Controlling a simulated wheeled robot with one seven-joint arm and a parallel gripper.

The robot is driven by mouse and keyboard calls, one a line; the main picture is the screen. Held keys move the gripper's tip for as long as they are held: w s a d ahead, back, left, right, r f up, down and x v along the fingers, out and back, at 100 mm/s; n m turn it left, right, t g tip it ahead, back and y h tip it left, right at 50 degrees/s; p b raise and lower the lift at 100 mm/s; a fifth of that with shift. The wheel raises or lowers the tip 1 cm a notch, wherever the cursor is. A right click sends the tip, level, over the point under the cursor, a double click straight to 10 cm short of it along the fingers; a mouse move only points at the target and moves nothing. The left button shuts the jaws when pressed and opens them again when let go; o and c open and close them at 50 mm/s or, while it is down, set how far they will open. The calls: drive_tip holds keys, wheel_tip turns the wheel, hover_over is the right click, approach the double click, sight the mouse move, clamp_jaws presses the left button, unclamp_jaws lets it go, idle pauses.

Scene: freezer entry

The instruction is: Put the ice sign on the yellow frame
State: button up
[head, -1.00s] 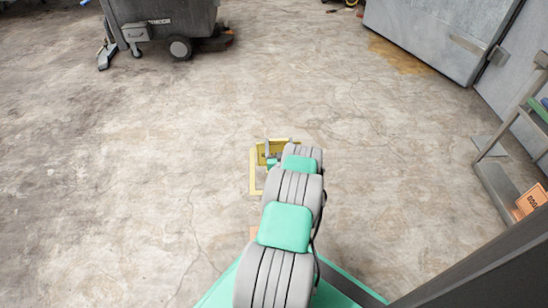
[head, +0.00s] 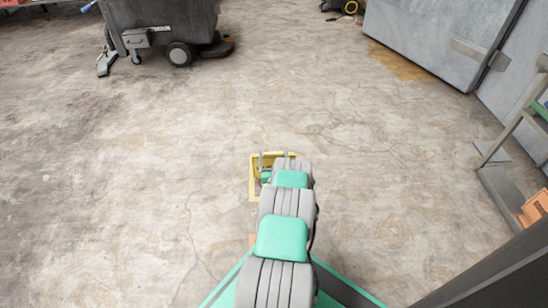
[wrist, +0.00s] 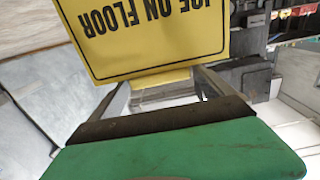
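The ice sign (wrist: 152,36) is a yellow panel with black letters reading "ICE ON FLOOR", upside down in the wrist view. A narrow yellow tab (wrist: 160,76) on its near edge lies between the two fingers of my gripper (wrist: 163,84), which look closed on it. In the head view my gripper (head: 274,161) and the sign (head: 270,165) are beyond my arm and partly hidden by it. The yellow frame (head: 253,182) is an outline on the floor, its right side hidden by my arm. The sign appears over its far part; I cannot tell whether it touches the floor.
A grey wheeled cart (head: 160,25) stands at the far left. A large grey door panel (head: 430,35) is at the far right. A metal rack (head: 510,125) with an orange box (head: 535,207) stands at the right edge. The floor around the frame is clear.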

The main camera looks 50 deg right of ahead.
drive_tip(key=shift+o, duration=0.7)
drive_tip(key=shift+r, duration=0.1)
